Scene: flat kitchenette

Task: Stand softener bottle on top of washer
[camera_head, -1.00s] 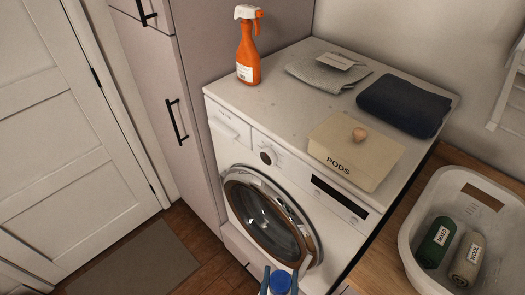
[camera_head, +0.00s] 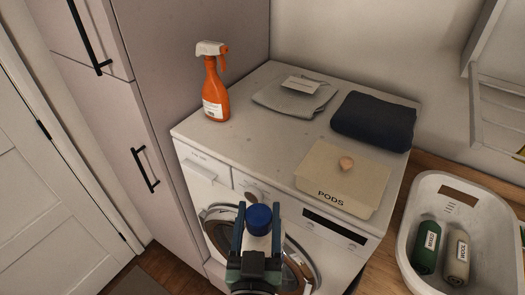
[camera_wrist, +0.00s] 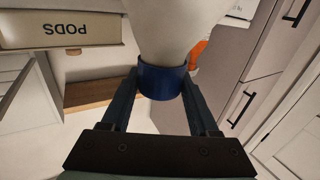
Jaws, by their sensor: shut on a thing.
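The softener bottle, white with a blue cap (camera_head: 259,218), is in my gripper (camera_head: 258,236), cap up, in front of the washer (camera_head: 244,153). My gripper's fingers are shut on it from both sides, near the cap. In the wrist view, the blue cap (camera_wrist: 162,82) is between the fingers and the white body (camera_wrist: 182,28) widens away from it. The lower body is hidden by my gripper in the head view. The washer's white top is bare at its front left and middle.
An orange spray bottle (camera_head: 216,97) stands at the top's left edge. A grey cloth (camera_head: 290,97) with a card and a dark folded towel (camera_head: 373,120) lie at the back. A PODS box (camera_head: 350,190) sits front right.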

